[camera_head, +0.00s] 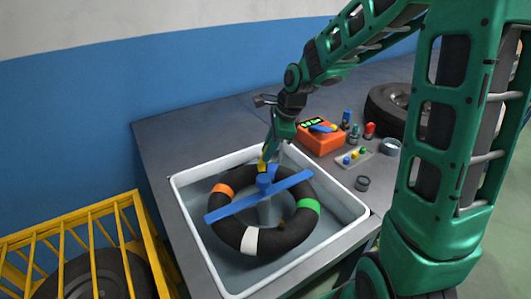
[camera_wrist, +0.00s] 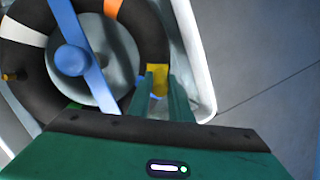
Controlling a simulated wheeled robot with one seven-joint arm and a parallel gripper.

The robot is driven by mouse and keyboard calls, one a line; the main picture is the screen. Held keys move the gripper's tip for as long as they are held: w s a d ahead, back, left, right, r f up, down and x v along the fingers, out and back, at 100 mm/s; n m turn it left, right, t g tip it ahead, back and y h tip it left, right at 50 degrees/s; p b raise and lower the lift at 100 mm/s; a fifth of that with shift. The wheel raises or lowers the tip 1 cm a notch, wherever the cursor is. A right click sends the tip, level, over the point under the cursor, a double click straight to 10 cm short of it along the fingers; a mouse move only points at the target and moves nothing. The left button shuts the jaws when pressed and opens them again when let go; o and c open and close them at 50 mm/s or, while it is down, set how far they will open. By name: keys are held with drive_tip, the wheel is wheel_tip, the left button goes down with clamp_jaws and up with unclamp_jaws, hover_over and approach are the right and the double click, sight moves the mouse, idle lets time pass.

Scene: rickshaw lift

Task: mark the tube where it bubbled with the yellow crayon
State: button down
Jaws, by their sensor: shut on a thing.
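A black inner tube (camera_head: 283,239) lies in a white-rimmed tray of water, with orange, green and white bands; it also shows in the wrist view (camera_wrist: 150,35). A bit of blue shows at the tube beside my fingers, partly hidden. My gripper (camera_head: 265,160) is over the tube's far side, shut on the yellow crayon (camera_head: 262,167). The crayon shows between my fingertips in the wrist view (camera_wrist: 157,80). Its tip is at or just above the tube; I cannot tell whether it touches. No bubbles can be made out.
A blue crossbar (camera_head: 231,207) spans the tube, close to my gripper. The white tray (camera_head: 206,255) walls surround it. Right of it stand an orange box (camera_head: 320,140), small bottles, a rack with coloured pieces (camera_head: 351,159) and a tyre (camera_head: 385,105). A yellow cage (camera_head: 70,240) stands at left.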

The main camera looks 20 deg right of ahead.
drive_tip(key=shift+r, duration=2.95)
